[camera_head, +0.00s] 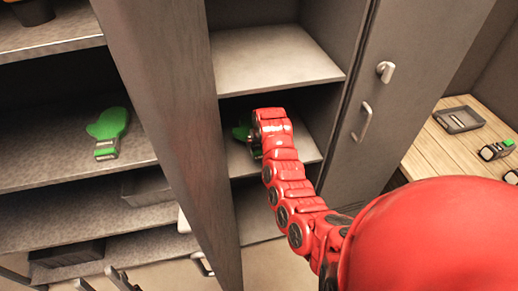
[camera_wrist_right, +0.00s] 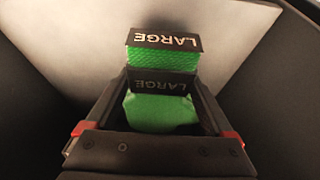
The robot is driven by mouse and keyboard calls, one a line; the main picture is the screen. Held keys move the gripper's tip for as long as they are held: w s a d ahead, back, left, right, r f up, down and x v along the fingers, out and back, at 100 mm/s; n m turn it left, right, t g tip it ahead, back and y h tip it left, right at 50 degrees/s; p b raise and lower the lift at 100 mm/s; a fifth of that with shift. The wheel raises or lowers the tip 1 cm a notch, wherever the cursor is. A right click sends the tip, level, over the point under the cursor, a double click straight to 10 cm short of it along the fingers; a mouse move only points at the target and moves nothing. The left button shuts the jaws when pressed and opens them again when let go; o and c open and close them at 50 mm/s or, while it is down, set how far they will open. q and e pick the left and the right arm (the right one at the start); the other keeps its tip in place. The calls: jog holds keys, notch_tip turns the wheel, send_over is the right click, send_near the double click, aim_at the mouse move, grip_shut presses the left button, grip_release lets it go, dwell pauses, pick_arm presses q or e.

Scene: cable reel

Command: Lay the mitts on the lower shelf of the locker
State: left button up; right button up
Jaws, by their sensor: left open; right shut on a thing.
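One green mitt (camera_head: 108,123) with a grey cuff lies on a shelf of the open rack at the left. My right gripper (camera_head: 257,146) is inside the open locker, over its lower shelf (camera_head: 300,150), and is shut on another green mitt (camera_head: 240,132). In the right wrist view this mitt (camera_wrist_right: 160,112) sits between the fingers, with dark bands reading LARGE. Whether it touches the shelf cannot be told. My left gripper (camera_head: 101,282) is open and empty at the bottom left edge, only partly in view, well below the mitt on the rack.
The locker's upper shelf (camera_head: 270,57) is bare. A tall grey panel (camera_head: 165,90) separates rack and locker. A door with handles (camera_head: 365,120) stands right of the opening. A wooden bench (camera_head: 440,150) at the right holds a tray (camera_head: 459,119) and small devices.

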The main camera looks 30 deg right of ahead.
jog(key=shift+f+p, duration=0.8)
jog(key=shift+f, duration=0.8)
jog(key=shift+w+f, duration=0.15)
jog(key=shift+f, duration=0.25)
jog(key=o, duration=1.2)
jog(key=shift+o, duration=0.2)
